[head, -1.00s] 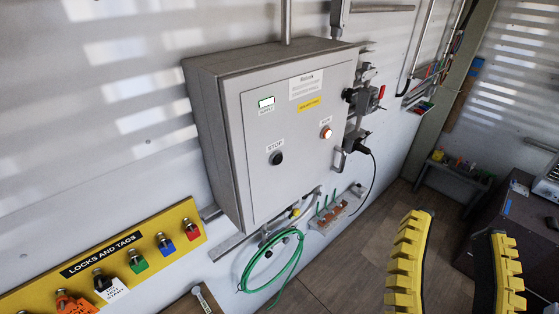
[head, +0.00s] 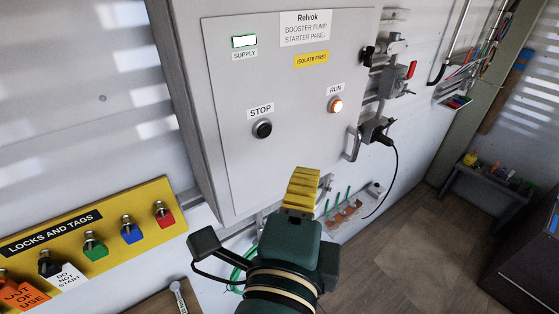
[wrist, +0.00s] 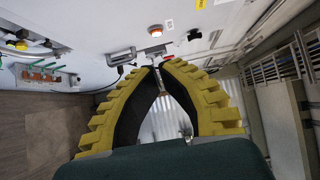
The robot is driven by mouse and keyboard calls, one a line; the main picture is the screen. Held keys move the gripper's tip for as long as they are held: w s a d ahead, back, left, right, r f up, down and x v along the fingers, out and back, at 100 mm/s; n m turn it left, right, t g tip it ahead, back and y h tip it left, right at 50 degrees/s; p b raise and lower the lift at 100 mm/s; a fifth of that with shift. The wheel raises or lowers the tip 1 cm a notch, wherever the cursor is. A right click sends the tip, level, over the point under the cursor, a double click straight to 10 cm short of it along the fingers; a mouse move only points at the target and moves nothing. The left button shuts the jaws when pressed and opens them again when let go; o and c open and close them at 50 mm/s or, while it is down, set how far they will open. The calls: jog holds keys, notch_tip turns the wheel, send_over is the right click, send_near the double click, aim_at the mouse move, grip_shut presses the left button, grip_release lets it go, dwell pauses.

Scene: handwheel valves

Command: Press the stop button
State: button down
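The stop button (head: 262,129) is a round black button under a STOP label on the grey starter panel (head: 225,165). Nothing covers it in the head view. My gripper (head: 304,173) has yellow ridged fingers and is below and right of the button in the head view, apart from it in the picture. In the wrist view the two fingertips (wrist: 162,66) converge and look shut with nothing between them. I cannot make out the stop button in the wrist view.
A lit orange RUN lamp (head: 335,105) sits right of the button, and a SUPPLY indicator (head: 244,41) above it. A door handle (head: 352,144) and plug (head: 376,130) stick out at the right. A yellow lock board (head: 110,225) is at lower left. Green hose hangs below the panel.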

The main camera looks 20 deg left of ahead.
aim_at(265, 131)
jog(key=shift+n+y, duration=0.5)
jog(key=shift+y, duration=0.2)
jog(key=a, duration=0.1)
jog(key=s+a+f, duration=0.1)
jog(key=a+f+b, duration=0.1)
jog(key=a, duration=0.1)
jog(key=shift+s+f, duration=0.1)
jog(key=shift+s, duration=0.15)
jog(key=p+x, duration=0.1)
jog(key=x, duration=0.3)
jog(key=a+p+x, duration=0.1)
jog(key=x, duration=0.3)
jog(key=a+p+x, duration=0.1)
jog(key=p+x, duration=0.1)
jog(key=x, duration=0.3)
jog(key=shift+s+a+f, duration=0.2)
jog(key=shift+s+a, duration=0.05)
jog(key=shift+s, duration=0.1)
